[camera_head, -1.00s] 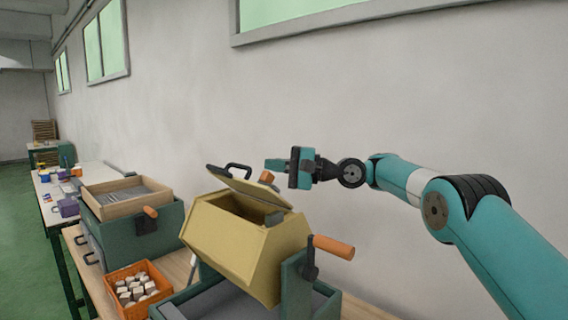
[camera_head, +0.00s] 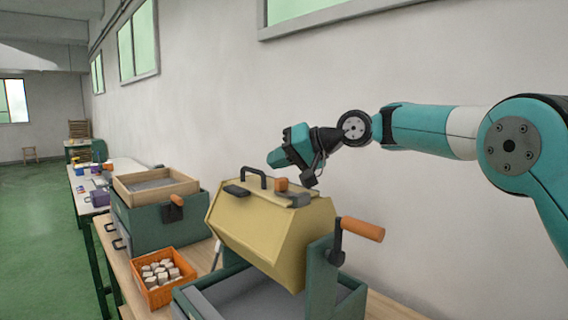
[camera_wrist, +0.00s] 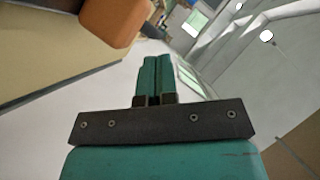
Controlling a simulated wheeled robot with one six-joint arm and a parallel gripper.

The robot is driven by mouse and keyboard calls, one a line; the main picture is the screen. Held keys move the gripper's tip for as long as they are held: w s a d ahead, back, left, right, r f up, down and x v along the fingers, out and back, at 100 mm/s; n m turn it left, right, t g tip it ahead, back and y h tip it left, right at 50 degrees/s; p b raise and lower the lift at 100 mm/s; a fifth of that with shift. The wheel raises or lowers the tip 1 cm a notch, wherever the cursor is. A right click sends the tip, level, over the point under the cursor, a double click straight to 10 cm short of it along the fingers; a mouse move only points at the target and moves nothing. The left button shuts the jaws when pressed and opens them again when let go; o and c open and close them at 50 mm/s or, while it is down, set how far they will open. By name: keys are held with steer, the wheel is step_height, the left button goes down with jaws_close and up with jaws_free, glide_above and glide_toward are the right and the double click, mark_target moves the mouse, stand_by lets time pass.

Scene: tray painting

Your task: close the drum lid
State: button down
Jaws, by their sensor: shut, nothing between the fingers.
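The yellow drum (camera_head: 265,235) hangs in a green stand above a grey tray. Its lid (camera_head: 250,190) lies down over the top opening, with a black handle (camera_head: 254,170) on it. An orange block (camera_head: 281,184) sits at the lid's edge by a grey latch part; it also shows large at the upper left of the wrist view (camera_wrist: 115,20). My gripper (camera_head: 274,160) is just above and behind the lid, its teal fingers (camera_wrist: 157,78) together and empty. I cannot tell whether it touches the lid.
A crank with an orange handle (camera_head: 362,229) sticks out at the drum's right. An orange crate (camera_head: 160,275) of pale blocks stands at the left. Behind it is a green box with a wooden tray (camera_head: 155,188). A wall runs behind the bench.

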steer(key=shift+s+a+f+n+t+h+b, duration=0.45)
steer(key=shift+f+n+h+b, duration=0.2)
steer(key=shift+b, duration=0.35)
steer(key=shift+r, duration=0.15)
steer(key=r+p, duration=0.1)
steer(key=d+r+p, duration=0.1)
steer(key=p, duration=0.1)
steer(key=w+d+r+p, duration=0.1)
steer(key=r+p, duration=0.1)
steer(key=f+b+v, duration=0.1)
steer(key=b+v, duration=0.2)
steer(key=v, duration=0.6)
steer(key=s+d+f+g+h, duration=0.1)
steer(key=s+f, duration=0.5)
steer(key=s, duration=0.6)
steer(key=s+d+f+n+g+h, duration=0.1)
steer(key=s+d+f, duration=0.5)
steer(key=s, duration=0.6)
steer(key=s+d+f+g+h+p, duration=0.1)
steer(key=s+d+f+g+h, duration=0.2)
steer(key=s+f+h, duration=0.2)
steer(key=s+f, duration=0.3)
steer(key=s, duration=0.3)
steer(key=shift+s+d+f+n, duration=0.15)
steer(key=shift+s+f+n, duration=0.05)
steer(key=shift+s+n, duration=0.2)
